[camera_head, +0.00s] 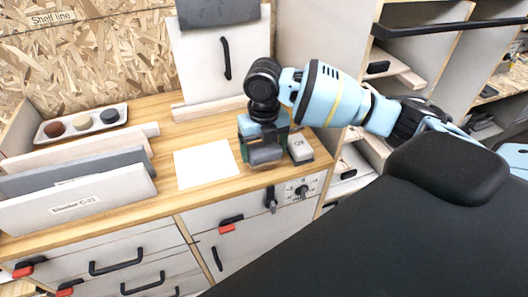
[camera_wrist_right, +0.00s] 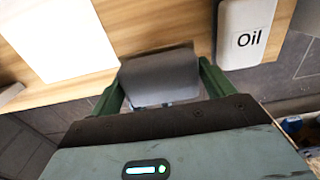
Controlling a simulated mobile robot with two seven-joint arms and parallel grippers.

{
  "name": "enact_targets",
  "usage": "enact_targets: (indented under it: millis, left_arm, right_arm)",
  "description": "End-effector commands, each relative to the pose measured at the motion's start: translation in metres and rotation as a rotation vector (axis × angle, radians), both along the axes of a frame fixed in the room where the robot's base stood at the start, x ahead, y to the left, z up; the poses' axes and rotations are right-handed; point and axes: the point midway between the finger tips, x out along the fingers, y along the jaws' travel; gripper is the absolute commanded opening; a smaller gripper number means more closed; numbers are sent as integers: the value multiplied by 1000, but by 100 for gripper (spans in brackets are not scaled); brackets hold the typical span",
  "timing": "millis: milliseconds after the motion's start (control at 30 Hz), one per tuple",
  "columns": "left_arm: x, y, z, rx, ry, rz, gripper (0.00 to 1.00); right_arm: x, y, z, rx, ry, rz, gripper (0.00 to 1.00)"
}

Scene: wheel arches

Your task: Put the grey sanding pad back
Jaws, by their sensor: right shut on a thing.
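The grey sanding pad (camera_head: 265,155) is between the green fingers of my right gripper (camera_head: 264,147), low over the wooden worktop near its front edge. In the right wrist view the grey pad (camera_wrist_right: 160,72) fills the gap between the two fingers of the gripper (camera_wrist_right: 160,85). The gripper is shut on it. I cannot tell whether the pad's underside touches the worktop. My left gripper is in neither view.
A white block labelled "Oil" (camera_wrist_right: 245,38) stands just right of the pad. A white sheet (camera_head: 206,164) lies left of it. A tray (camera_head: 52,139) with three round pieces and several upright boards (camera_head: 80,204) stand farther left. Drawers (camera_head: 120,262) are below.

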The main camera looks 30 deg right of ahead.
Motion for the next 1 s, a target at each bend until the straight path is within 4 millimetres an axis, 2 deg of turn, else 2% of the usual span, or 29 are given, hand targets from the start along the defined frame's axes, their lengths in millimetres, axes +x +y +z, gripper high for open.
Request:
enact_targets:
  millis: [400,667,1000]
  left_arm:
    - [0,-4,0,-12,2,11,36]
    - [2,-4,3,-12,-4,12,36]
    - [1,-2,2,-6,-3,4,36]
  right_arm:
    - [14,-12,-2,0,-1,-2,60]
    - [14,-12,-34,0,-1,0,60]
    - [15,-12,-38,1,-2,1,60]
